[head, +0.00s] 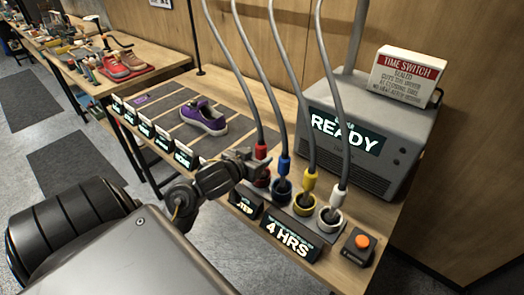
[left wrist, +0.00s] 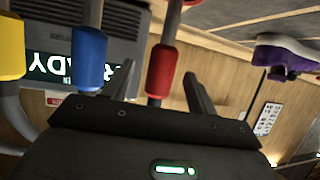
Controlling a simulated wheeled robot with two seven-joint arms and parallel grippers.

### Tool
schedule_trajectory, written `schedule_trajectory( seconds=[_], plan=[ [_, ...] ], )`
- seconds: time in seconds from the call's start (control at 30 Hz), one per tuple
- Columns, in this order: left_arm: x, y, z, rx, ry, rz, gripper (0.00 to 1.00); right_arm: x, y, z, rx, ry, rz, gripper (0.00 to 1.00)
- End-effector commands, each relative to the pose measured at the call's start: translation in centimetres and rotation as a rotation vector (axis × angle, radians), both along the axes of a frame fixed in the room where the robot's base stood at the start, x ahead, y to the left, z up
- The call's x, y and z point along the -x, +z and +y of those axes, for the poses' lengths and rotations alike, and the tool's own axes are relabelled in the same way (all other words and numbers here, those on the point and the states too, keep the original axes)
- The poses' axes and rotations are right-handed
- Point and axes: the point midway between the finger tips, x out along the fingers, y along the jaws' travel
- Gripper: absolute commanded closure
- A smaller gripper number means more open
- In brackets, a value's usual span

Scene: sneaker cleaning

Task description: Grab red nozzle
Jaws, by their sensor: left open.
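The red nozzle (head: 261,152) hangs on a grey hose and stands at the left end of a row of coloured nozzles on the bench. In the left wrist view the red nozzle (left wrist: 161,72) stands between the two finger tips. My left gripper (head: 246,160) is at the red nozzle in the head view. In the left wrist view its fingers (left wrist: 160,88) are spread, one on each side of the red nozzle with gaps. The nozzle's lower end is partly hidden by the gripper in the head view. My right gripper is not in view.
The blue nozzle (head: 284,164) is close to the right, then the yellow (head: 310,182) and white (head: 338,195) ones. A purple sneaker (head: 204,117) lies on the bench behind. A grey READY machine (head: 360,130) and an orange button (head: 362,241) are at the right.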

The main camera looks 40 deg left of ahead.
Motion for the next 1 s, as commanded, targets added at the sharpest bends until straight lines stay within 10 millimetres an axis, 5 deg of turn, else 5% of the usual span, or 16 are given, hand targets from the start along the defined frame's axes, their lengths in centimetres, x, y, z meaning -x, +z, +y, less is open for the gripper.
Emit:
schedule_trajectory(
  seconds=[0.17,0.5,0.8,1.0],
  plan=[
    [-0.4,-0.1,0.1,0.001,0.000,0.000,0.42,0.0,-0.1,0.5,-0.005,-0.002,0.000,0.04],
    [-4.7,-1.2,1.0,0.001,-0.001,0.000,0.42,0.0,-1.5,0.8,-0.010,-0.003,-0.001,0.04],
    [-5.1,-1.2,1.1,-0.001,0.000,0.001,0.42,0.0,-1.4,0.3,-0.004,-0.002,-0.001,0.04],
    [-5.1,-1.2,1.1,-0.001,0.000,0.001,0.68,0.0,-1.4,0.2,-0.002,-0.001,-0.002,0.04]
  ],
)
